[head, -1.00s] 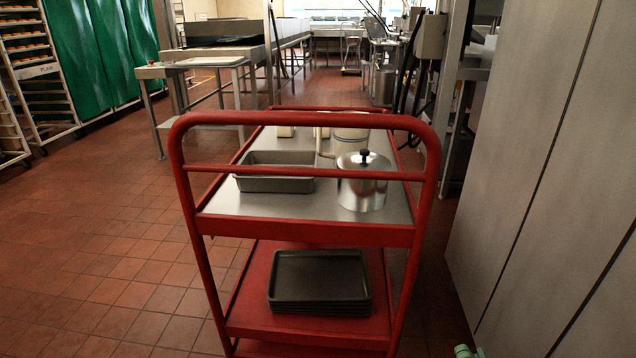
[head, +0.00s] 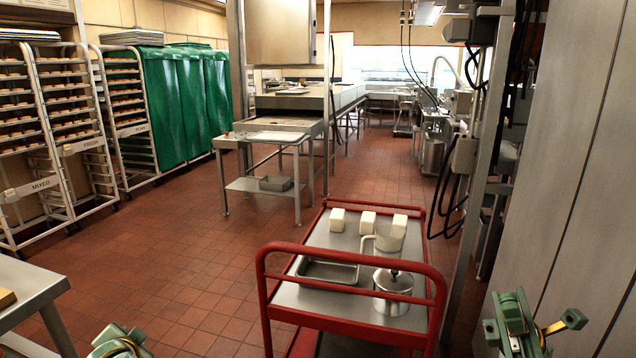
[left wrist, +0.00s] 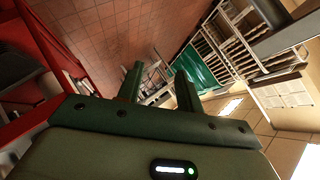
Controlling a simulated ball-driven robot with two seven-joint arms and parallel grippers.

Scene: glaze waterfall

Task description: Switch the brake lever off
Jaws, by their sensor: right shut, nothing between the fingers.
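A red cart (head: 352,318) stands in front of me, right of centre, in the head view. I cannot make out a brake lever on it or elsewhere; the cart's lower part and wheels are out of frame. My right gripper (head: 515,320) is at the lower right, to the right of the cart, shut and empty. My left arm's green end (head: 120,342) is cut off at the bottom left, left of the cart. In the left wrist view my left gripper (left wrist: 158,80) has its two fingers apart with nothing between them. Red framing (left wrist: 80,62) shows at the left there.
The cart's top holds a grey pan (head: 328,271), a lidded pot (head: 393,291), a pitcher (head: 388,242) and white blocks. A grey wall panel (head: 570,150) is close on the right. A table (head: 25,285) is at the left. Tiled floor (head: 190,255) is clear between.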

